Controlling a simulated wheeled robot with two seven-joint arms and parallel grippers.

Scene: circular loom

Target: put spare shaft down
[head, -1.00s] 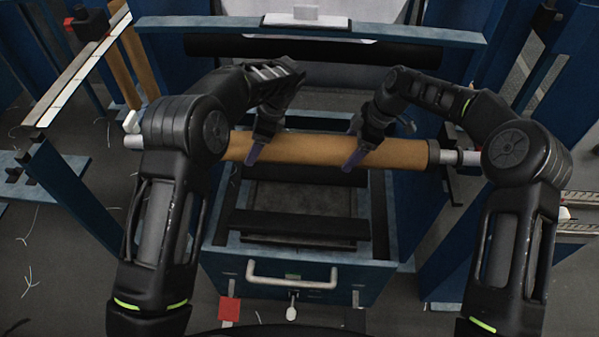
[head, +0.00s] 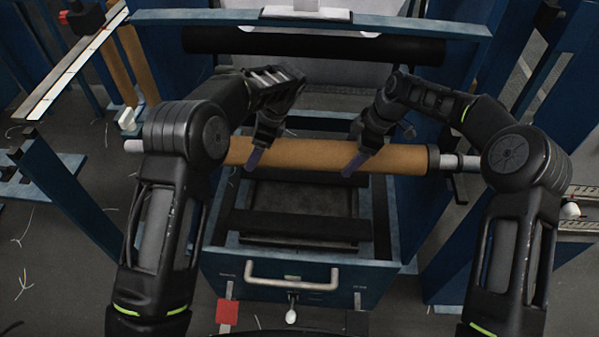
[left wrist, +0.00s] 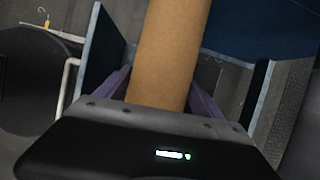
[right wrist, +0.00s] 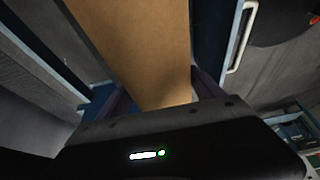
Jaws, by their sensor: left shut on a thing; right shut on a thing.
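The spare shaft (head: 310,153) is a long brown roll with grey metal ends. It lies level across the head view, above the blue drawer-like box. My left gripper (head: 256,158) is shut on it left of its middle, and my right gripper (head: 356,162) is shut on it right of its middle. The brown roll also fills the space between the purple fingers in the left wrist view (left wrist: 168,55) and in the right wrist view (right wrist: 145,45). My left forearm hides part of the shaft's left end.
Below the shaft is the open blue box (head: 225,258) with black bars inside and a pale front handle (head: 292,284). A black roller (head: 315,47) spans the back under a blue beam. Other brown rolls (head: 137,62) stand at the upper left. Blue frame posts flank both sides.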

